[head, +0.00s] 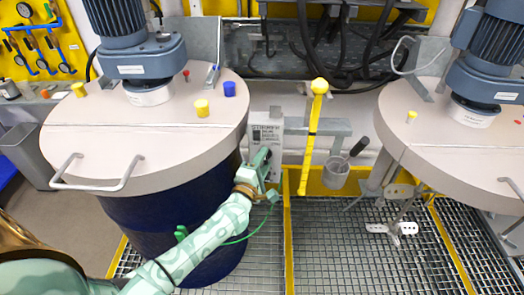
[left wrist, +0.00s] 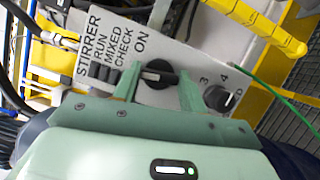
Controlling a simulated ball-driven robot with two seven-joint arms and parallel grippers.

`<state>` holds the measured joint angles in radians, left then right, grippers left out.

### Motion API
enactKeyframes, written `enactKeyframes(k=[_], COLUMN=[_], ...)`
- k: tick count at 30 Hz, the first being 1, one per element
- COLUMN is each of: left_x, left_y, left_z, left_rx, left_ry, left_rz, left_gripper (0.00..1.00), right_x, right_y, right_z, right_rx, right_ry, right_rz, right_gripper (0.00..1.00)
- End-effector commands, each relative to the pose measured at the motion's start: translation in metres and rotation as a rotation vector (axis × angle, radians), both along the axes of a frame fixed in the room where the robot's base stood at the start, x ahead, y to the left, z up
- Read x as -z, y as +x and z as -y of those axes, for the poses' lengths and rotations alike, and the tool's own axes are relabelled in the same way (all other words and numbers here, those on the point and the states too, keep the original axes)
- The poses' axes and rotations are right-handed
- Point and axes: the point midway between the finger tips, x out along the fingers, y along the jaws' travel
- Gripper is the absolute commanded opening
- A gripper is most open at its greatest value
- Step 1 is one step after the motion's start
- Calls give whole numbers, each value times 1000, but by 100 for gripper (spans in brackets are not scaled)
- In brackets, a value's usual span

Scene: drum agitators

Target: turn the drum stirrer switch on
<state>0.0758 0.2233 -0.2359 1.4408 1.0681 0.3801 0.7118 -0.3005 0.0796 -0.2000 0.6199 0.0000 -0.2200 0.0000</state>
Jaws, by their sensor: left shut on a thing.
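The stirrer switch box (head: 266,130) is a light panel between the two drums in the head view. In the left wrist view the panel (left wrist: 112,32) carries the words STIRRER RUN MIXED CHECK and ON. My right gripper is not in view.
A numbered dial (left wrist: 220,97) is close to the right finger. The left drum lid (head: 150,125) with its handle stands beside my arm; another drum lid (head: 450,130) is at right. A yellow bar (head: 312,140) and a metal cup (head: 336,172) are right of the box.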

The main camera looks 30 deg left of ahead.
Motion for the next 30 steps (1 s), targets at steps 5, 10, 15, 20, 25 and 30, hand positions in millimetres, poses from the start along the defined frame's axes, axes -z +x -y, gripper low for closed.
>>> enactKeyframes(k=[5,10,15,20,25,30], left_x=[-9,-9,-8,-7,-6,-4], left_y=[-1,-1,-1,-1,-1,0], left_z=[1,1,2,2,2,3], left_rx=[2,2,2,3,4,5], left_ry=[148,292,433,556,662,737], left_rz=[-75,-147,-216,-276,-325,-360], left_gripper=[19,19,19,19,19,19], right_x=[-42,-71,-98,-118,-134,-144], right_y=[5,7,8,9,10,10], right_z=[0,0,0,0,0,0], right_rx=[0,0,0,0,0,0], right_ry=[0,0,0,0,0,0], right_rz=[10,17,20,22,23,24], right_gripper=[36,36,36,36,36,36])
